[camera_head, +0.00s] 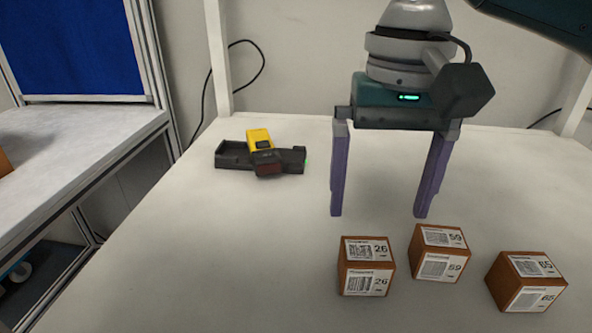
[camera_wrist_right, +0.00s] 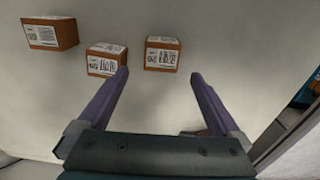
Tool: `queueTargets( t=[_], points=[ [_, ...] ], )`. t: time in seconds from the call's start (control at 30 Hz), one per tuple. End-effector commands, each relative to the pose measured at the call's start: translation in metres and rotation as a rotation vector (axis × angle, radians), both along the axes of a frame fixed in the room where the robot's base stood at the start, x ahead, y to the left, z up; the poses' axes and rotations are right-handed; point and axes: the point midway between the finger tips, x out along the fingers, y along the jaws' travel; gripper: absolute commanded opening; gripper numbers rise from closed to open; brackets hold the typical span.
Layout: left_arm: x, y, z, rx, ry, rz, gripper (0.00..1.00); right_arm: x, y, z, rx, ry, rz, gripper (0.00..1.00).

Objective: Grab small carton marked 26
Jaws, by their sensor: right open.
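The small carton marked 26 (camera_head: 366,267) is a brown box with white barcode labels on its top and front. It stands on the white table, leftmost of three cartons in the head view. In the right wrist view it is the rightmost carton (camera_wrist_right: 162,53). My right gripper (camera_head: 378,213) is open and empty, its two purple fingers pointing down above the table, behind the carton in the head view. In the right wrist view its fingertips (camera_wrist_right: 160,73) are spread, with the carton beyond the gap between them. My left gripper is not in view.
A carton marked 59 (camera_head: 441,253) stands close to the right of carton 26, and a carton marked 65 (camera_head: 527,282) further right. A black and yellow scanner (camera_head: 262,156) lies at the back left. The table's left front is clear.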

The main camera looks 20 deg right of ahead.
Motion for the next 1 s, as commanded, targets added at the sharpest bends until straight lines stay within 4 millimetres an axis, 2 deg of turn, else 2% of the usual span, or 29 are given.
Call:
queueTargets(
  t=[0.1,0.37,0.6,0.9,1.0],
  points=[
    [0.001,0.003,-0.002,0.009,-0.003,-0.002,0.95,-0.001,0.0,-0.021,-0.001,0.005,0.001,1.0],
    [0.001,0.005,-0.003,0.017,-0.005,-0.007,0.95,-0.001,0.0,-0.047,0.0,0.002,0.001,1.0],
    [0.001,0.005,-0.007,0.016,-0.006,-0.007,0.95,-0.003,-0.001,-0.083,0.0,0.001,0.002,1.0],
    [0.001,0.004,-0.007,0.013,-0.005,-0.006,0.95,-0.002,0.0,-0.089,-0.001,0.0,0.004,1.0],
    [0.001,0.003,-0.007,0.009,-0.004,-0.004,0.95,-0.002,0.0,-0.088,0.0,-0.001,0.004,0.89]
  ],
)
